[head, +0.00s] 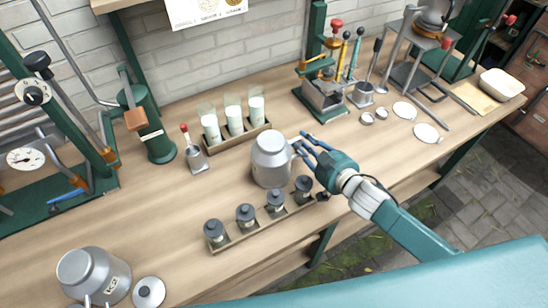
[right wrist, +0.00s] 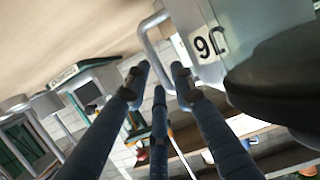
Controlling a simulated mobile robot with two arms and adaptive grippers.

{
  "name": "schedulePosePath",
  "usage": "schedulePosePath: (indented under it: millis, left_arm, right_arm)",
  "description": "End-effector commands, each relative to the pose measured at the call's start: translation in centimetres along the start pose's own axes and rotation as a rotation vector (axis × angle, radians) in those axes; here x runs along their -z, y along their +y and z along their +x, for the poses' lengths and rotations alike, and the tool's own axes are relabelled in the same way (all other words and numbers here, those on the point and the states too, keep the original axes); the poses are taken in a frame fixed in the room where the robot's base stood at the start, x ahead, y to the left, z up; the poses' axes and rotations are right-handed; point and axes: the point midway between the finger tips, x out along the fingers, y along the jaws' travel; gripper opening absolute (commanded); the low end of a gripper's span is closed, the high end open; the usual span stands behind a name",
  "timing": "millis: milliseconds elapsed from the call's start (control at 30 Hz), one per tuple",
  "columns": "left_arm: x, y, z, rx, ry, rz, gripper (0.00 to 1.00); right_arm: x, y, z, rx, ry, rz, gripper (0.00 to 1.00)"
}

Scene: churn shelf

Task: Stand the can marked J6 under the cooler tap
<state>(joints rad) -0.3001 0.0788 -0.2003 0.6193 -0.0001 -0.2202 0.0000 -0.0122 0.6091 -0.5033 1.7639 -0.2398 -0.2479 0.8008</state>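The can marked J6 (head: 271,160) is a grey metal can standing upright on the wooden bench in the head view. Its J6 label (right wrist: 208,43) shows upside down in the right wrist view, beside its bent handle (right wrist: 146,37). My right gripper (head: 300,145) is at the can's right side, at the handle. In the right wrist view its dark fingers (right wrist: 160,80) are spread apart on either side of the handle, with no clear grip. A green cylinder with a copper-coloured block (head: 152,130) stands to the left; I cannot tell whether it is the cooler. My left gripper is out of view.
A rack (head: 229,240) of small dark-lidded jars stands just in front of the can. A tray (head: 222,143) of milk glasses stands behind it. Another marked can (head: 93,272) and a lid (head: 149,291) are at the lower left. Bare bench lies left of the can.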

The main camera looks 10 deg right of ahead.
Motion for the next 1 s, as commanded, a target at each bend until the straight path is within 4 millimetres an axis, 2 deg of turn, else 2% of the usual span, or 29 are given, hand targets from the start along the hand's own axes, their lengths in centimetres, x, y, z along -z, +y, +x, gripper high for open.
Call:
schedulePosePath:
  millis: [133,367,500,1000]
  left_arm:
    - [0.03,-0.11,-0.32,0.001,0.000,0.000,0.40]
    - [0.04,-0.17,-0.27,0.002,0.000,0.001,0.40]
    - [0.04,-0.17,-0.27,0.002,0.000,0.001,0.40]
    - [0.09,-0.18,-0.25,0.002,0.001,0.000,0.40]
  right_arm:
    - [0.06,-0.09,1.30,0.001,0.001,-0.001,0.24]
    - [-0.04,-0.08,1.42,0.001,0.000,-0.001,0.24]
    - [-0.04,-0.07,1.40,0.001,0.001,-0.001,0.00]
    - [0.64,-0.06,1.28,0.002,0.006,-0.001,0.00]
